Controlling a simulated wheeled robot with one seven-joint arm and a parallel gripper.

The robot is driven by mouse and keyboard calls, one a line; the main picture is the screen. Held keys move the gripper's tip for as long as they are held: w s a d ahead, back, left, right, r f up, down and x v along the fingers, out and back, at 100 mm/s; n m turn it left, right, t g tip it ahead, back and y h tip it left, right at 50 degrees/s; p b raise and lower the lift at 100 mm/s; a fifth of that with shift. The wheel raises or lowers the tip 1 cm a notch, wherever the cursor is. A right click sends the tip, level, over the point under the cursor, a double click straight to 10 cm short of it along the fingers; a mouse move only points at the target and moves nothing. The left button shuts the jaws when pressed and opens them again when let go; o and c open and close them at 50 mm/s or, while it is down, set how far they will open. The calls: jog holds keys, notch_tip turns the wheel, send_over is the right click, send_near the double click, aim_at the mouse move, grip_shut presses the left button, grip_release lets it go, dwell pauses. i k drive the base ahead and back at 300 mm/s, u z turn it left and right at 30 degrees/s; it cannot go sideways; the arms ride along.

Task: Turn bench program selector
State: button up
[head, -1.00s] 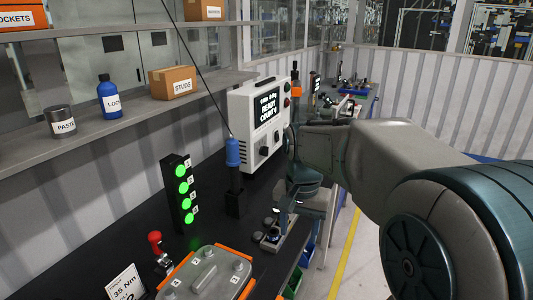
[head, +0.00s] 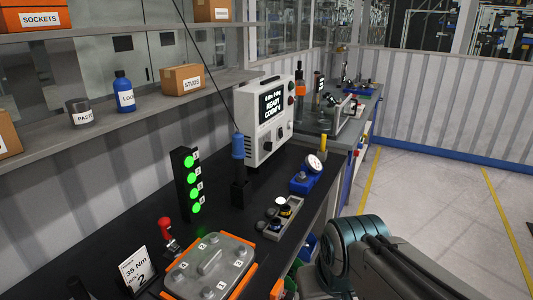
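A white controller box (head: 262,116) stands at the back of the black bench. Its dark screen (head: 272,104) shows "READY" and a COUNT line; the smaller text is too blurred to read. Below the screen are small dark knobs, one at the lower left (head: 267,147) and one to its right (head: 280,132). Which one is the program selector, and how it is turned, I cannot tell. My arm shows at the lower right, but my gripper is not in view. Nothing of mine touches the box.
A lamp stack (head: 189,184) glows green. A blue gauge unit (head: 306,177) and a grey block with knobs (head: 280,217) lie near the bench edge. A grey-lidded housing (head: 210,266) is in front.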

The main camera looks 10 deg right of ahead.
aim_at(268, 145)
jog(key=u, duration=0.4)
jog(key=k, duration=0.15)
jog(key=z, duration=1.5)
jog(key=i, duration=1.7)
jog(key=u, duration=0.65)
